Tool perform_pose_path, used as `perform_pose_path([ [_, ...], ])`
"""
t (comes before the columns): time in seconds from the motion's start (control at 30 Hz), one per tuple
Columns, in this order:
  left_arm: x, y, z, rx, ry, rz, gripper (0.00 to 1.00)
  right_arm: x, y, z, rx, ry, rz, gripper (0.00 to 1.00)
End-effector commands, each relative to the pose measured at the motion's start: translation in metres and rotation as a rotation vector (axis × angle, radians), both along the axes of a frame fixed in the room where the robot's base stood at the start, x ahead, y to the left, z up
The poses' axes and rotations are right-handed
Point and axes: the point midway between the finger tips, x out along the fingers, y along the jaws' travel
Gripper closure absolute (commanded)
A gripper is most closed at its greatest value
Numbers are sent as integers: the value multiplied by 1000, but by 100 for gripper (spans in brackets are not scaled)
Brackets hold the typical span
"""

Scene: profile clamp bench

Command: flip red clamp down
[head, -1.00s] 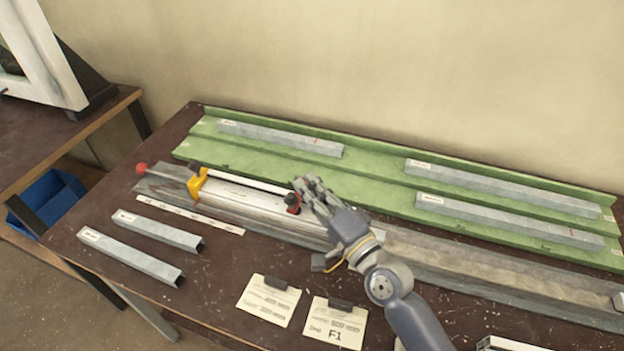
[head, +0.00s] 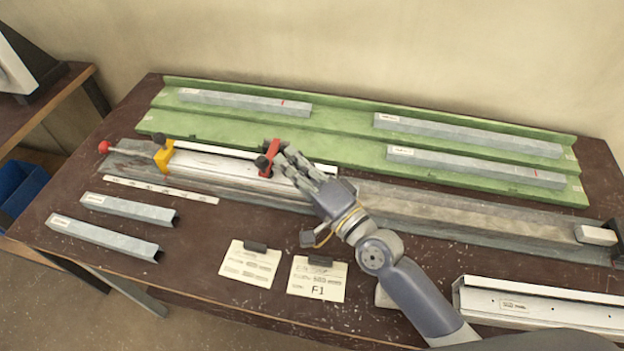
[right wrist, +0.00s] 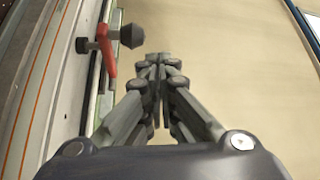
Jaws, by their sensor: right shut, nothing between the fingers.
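The red clamp (head: 270,155) sits on the silver profile fixture near the middle of the bench. Its red arm stands up, tilted, with a dark knob low at its side. In the right wrist view the red clamp (right wrist: 109,52) is at upper left, with a black knob (right wrist: 132,36) pointing toward the fingers. My right gripper (head: 283,158) is just right of the clamp in the head view, its fingers shut and empty. In the wrist view its fingertips (right wrist: 156,62) are beside the knob with a visible gap. My left gripper is not in view.
A green rack (head: 340,145) with several grey profiles lies behind. Two profiles (head: 105,237), two paper cards (head: 317,279) and a white-topped profile (head: 540,308) lie in front.

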Motion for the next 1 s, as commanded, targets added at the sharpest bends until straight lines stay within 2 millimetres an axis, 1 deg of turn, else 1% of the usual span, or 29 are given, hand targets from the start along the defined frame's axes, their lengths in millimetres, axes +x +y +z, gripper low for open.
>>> perform_pose_path([
  [0.03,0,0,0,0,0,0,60,-10,-7,-3,-5,3,3,100],
  [0.2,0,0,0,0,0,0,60,-36,-26,-7,-5,3,3,100],
  [0.4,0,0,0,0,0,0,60,-57,-42,-10,-2,2,3,100],
  [0.63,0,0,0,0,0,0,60,-67,-49,-11,0,1,2,100],
  [1.0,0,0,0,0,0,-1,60,-68,-50,-11,1,1,1,100],
])
